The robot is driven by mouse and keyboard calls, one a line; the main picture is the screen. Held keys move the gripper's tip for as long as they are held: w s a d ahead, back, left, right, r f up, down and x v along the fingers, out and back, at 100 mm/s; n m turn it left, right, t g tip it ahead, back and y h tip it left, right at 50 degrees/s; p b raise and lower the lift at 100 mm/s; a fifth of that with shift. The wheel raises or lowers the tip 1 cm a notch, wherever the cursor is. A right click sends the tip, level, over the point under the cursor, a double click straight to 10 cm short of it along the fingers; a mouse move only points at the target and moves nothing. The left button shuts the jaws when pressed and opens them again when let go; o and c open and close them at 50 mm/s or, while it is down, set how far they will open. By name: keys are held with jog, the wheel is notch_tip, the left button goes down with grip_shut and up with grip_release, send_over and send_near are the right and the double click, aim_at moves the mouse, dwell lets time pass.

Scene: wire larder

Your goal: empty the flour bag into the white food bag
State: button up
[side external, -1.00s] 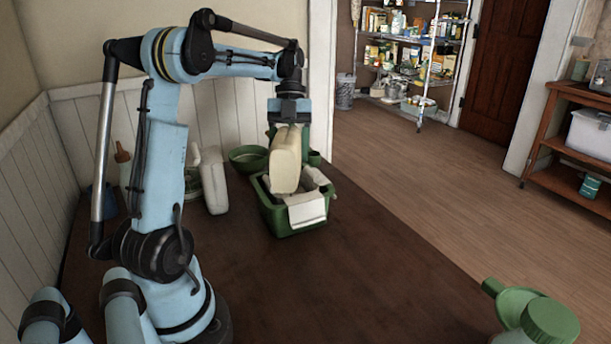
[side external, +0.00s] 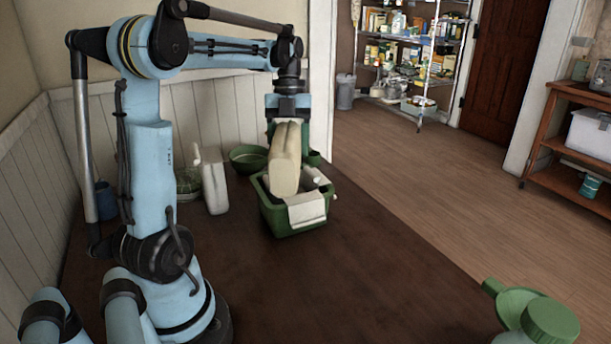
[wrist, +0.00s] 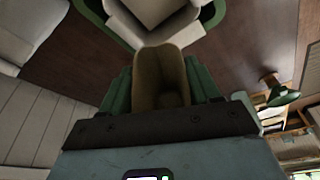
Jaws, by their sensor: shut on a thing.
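My gripper (side external: 287,128) is shut on the cream flour bag (side external: 284,165) and holds it over the green tub (side external: 283,231). The flour bag hangs steeply, with its lower end at the tub's opening. In the wrist view the flour bag (wrist: 160,75) sits between my green fingers (wrist: 160,85). The white food bag (side external: 306,209) lines the tub, with a flap folded over its front rim. It also shows in the wrist view (wrist: 145,12), just beyond the flour bag. I cannot tell whether flour is coming out, and the inside of the food bag is mostly hidden.
A tall white container (side external: 214,182) stands left of the tub, and a green bowl (side external: 248,157) stands behind it. A green-capped bottle (side external: 550,322) is at the front right. The brown tabletop (side external: 345,275) in front of the tub is clear.

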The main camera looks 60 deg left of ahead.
aim_at(288, 123)
jog(key=shift+s+d+r+t+y, duration=0.2)
jog(key=shift+d+r+t+y, duration=0.25)
jog(key=shift+r+y, duration=0.35)
jog(key=shift+a+r+t+y, duration=0.15)
jog(key=shift+r+t+y, duration=0.9)
jog(key=shift+r+y, duration=0.65)
jog(key=shift+f, duration=0.2)
jog(key=shift+r+t+y, duration=0.3)
jog(key=shift+r+y, duration=0.15)
jog(key=shift+y, duration=0.25)
jog(key=shift+r+t+y, duration=0.9)
jog(key=shift+r+y, duration=0.4)
jog(key=shift+y, duration=0.2)
notch_tip(288, 123, up, 3)
jog(key=t+y, duration=0.2)
jog(key=y, duration=0.1)
jog(key=shift+r+y, duration=0.25)
jog(key=shift+y, duration=0.25)
